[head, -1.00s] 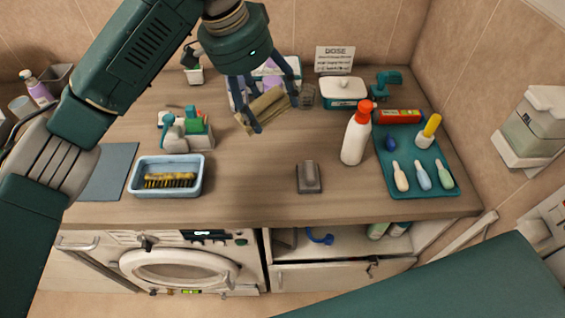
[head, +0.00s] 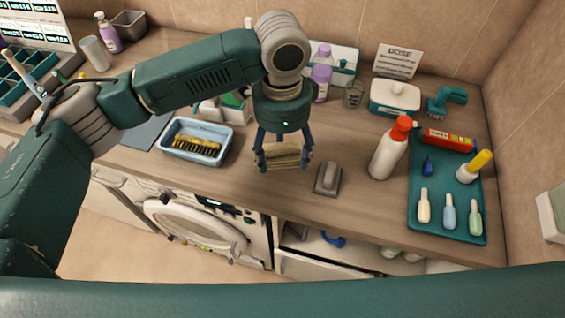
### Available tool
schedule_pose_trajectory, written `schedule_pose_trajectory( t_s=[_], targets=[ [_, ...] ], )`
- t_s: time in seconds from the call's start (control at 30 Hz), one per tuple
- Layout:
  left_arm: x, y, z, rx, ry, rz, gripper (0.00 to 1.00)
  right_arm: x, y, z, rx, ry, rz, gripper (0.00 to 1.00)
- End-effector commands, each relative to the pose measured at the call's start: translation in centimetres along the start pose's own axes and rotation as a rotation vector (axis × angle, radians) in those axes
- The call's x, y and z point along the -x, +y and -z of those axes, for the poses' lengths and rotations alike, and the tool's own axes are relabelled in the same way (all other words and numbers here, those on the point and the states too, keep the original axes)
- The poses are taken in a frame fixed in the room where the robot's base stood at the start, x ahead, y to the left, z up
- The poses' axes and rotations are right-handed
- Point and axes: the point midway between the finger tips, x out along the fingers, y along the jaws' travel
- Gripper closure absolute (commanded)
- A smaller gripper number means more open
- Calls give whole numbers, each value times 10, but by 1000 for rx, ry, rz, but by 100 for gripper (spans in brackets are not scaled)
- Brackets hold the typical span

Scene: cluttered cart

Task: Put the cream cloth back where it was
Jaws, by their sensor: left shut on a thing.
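My left gripper (head: 283,160) is shut on the cream cloth (head: 284,153), a folded tan-beige piece held between its two fingers. It is over the middle of the wooden counter (head: 300,205), left of a grey block-like thing (head: 327,178). I cannot tell whether the cloth touches the counter. The gripper's palm hides what lies behind it. My right gripper does not show.
A light blue tray (head: 197,157) with a yellow-and-black brush stands to the left. A white bottle with a red top (head: 390,148) stands to the right, beside a teal tray (head: 450,233) of several small tools. A white lidded box (head: 395,98) stands behind.

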Motion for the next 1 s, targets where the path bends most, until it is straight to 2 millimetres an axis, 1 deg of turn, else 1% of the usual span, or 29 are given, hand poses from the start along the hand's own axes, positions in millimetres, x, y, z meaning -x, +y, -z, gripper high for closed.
schedule_pose_trajectory(
  t_s=[0.03,0.1,0.2,0.27,0.5,0.6,0.83,0.87,0.9,0.93,0.97,1.0],
  targets=[
    [-7,0,-1,1,-1,-2,55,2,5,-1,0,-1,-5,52],
    [-14,0,0,2,0,0,55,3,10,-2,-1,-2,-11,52],
    [-20,-1,0,3,0,0,55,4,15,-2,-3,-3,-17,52],
    [-24,0,0,3,0,-1,55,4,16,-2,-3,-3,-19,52],
    [-58,0,0,2,0,-1,55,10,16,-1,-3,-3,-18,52],
    [-62,-1,0,1,0,1,55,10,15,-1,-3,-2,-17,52],
    [-62,0,0,2,0,1,55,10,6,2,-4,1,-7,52],
    [-63,0,0,2,0,1,31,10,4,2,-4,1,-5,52],
    [-63,-1,0,1,1,1,23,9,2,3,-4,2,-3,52],
    [-63,-1,0,1,1,1,17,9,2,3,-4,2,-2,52],
    [-63,-1,0,1,1,1,14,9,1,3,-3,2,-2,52],
    [-63,-1,0,1,1,1,14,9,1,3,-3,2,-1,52]
  ],
)
